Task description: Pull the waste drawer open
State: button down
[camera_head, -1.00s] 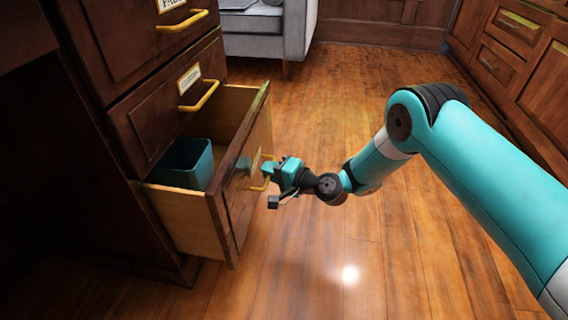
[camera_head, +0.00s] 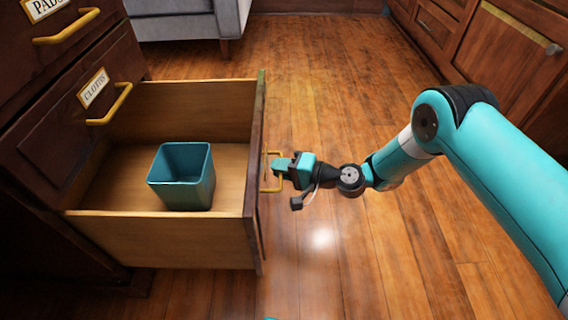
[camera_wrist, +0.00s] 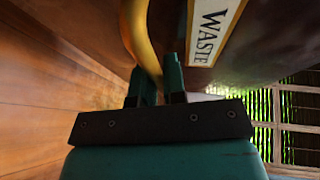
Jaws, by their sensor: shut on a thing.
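The waste drawer (camera_head: 160,243) is the lowest drawer of the dark wood cabinet and stands far out from it in the head view. A teal square bin (camera_head: 183,178) stands upright inside it. Its front carries a yellow bar handle (camera_head: 266,172). In the wrist view the handle (camera_wrist: 140,38) passes between my fingers, beside the label reading WASTE (camera_wrist: 212,28). My gripper (camera_head: 279,166) is shut on this handle, at the outer side of the drawer front. In the wrist view my two teal fingers (camera_wrist: 160,80) are on either side of the bar.
Above are a drawer labelled CLOTHS (camera_head: 94,87) and one labelled PADS (camera_head: 47,8), both closed with yellow handles. A grey sofa (camera_head: 190,22) is at the back. More wood cabinets (camera_head: 500,40) line the right. The wood floor (camera_head: 330,90) between is clear.

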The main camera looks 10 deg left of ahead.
jog(key=shift+s+f, duration=0.1)
jog(key=shift+s, duration=0.15)
jog(key=c, duration=1.2)
grip_release()
jog(key=shift+w, duration=0.15)
jog(key=shift+d, duration=0.1)
jog(key=p+v, duration=0.8)
jog(key=v, duration=0.9)
jog(key=shift+d, duration=0.2)
